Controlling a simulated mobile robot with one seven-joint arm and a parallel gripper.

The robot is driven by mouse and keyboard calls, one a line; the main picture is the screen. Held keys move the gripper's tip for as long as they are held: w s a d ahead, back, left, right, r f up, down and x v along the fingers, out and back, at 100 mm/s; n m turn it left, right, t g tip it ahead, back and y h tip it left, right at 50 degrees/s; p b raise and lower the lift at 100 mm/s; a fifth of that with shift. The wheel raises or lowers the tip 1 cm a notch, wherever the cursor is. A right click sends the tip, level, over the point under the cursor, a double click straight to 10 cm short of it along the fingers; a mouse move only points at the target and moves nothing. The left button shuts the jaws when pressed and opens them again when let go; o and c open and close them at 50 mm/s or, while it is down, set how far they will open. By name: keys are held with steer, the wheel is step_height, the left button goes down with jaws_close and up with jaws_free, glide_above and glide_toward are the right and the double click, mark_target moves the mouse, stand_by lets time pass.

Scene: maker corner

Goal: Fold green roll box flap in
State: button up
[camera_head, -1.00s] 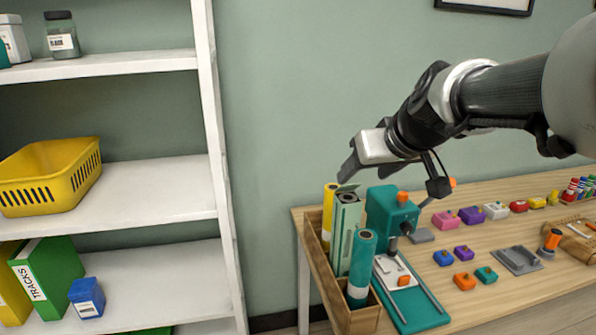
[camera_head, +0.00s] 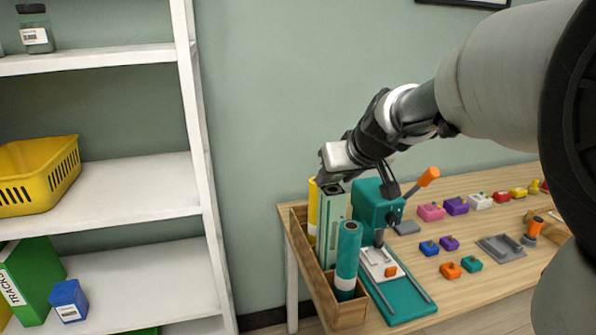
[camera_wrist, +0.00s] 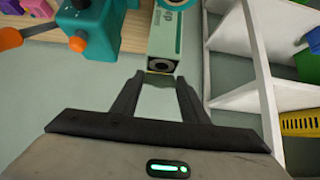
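The green roll box (camera_head: 331,228) is a tall, pale green box standing upright in a wooden rack at the table's left end. In the wrist view, its end (camera_wrist: 163,66) shows a dark roll core. My gripper (camera_head: 326,181) is at the top of the box in the head view. In the wrist view, my gripper (camera_wrist: 160,78) has its two fingers apart, with the tips close to the box's end edge. I cannot tell whether they touch it. The flap is not clearly distinguishable; a pale patch between the fingers could be flap or wall.
A teal roll (camera_head: 347,258) and a yellow roll (camera_head: 312,212) stand beside the box in the rack (camera_head: 349,314). A teal press (camera_head: 376,206) with an orange-tipped lever (camera_head: 428,177) is close on the right. White shelving (camera_head: 202,150) stands left.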

steer(key=c, duration=0.4)
steer(key=shift+o, duration=0.2)
steer(key=f+b, duration=0.1)
steer(key=b, duration=0.3)
steer(key=shift+f+t, duration=0.1)
steer(key=shift+t, duration=0.2)
steer(key=b, duration=0.3)
steer(key=shift+s+t, duration=0.2)
steer(key=shift+t, duration=0.1)
steer(key=shift+b, duration=0.3)
steer(key=shift+s+r, duration=0.1)
steer(key=shift+r, duration=0.2)
steer(key=o, duration=1.1)
steer(key=shift+c, duration=0.2)
